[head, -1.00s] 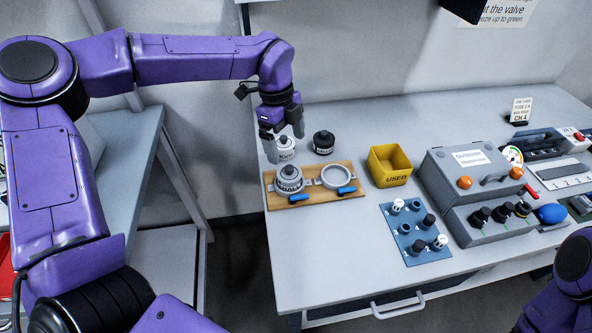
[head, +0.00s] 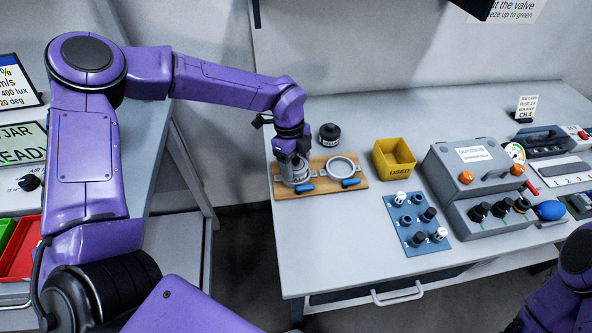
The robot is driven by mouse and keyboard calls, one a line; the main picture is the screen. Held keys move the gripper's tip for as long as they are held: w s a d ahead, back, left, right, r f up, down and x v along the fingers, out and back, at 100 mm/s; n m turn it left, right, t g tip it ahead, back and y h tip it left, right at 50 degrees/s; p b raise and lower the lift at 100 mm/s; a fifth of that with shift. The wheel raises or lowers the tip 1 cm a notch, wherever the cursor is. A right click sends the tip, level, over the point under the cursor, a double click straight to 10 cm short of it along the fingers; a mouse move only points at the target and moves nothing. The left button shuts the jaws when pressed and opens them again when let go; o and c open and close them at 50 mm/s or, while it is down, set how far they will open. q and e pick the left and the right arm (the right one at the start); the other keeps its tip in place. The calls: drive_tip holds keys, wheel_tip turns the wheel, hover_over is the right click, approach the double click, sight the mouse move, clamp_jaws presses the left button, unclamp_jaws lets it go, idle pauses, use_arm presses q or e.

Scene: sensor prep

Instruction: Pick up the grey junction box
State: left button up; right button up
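A round grey box (head: 296,178), the likely junction box, sits in the left ring clamp on a wooden board (head: 322,188). My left gripper (head: 294,158) points down directly over this box, with its fingers at the box's top. The fingers hide the top of the box, and I cannot tell whether they are closed on it. The box is upright and still in its clamp. The right ring clamp (head: 342,166) is empty. My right gripper is outside the view; only part of my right arm shows at the lower right.
A black round jar (head: 329,134) stands behind the board. A yellow USED bin (head: 394,159), a blue tray (head: 404,237) with several small knobs or plugs, and a grey control console (head: 468,170) stand to the right. The table's front left is clear.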

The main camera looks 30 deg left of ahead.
use_arm(q)
drive_tip(key=shift+r, duration=0.15)
drive_tip(key=shift+w+r, duration=0.1)
drive_tip(key=shift+r, duration=0.2)
drive_tip(key=s+d+r+b, duration=0.1)
drive_tip(key=s+d+r, duration=0.1)
drive_tip(key=s+r, duration=0.2)
drive_tip(key=s+d+r+b, duration=0.2)
drive_tip(key=s+d+r, duration=0.1)
drive_tip(key=s+r, duration=0.1)
drive_tip(key=s+d+r+b, duration=0.1)
drive_tip(key=s+d+r, duration=0.1)
drive_tip(key=s+r, duration=0.2)
drive_tip(key=shift+d+r+b, duration=0.1)
drive_tip(key=shift+d+b, duration=0.15)
drive_tip(key=shift+b, duration=0.05)
drive_tip(key=shift+o, duration=0.9)
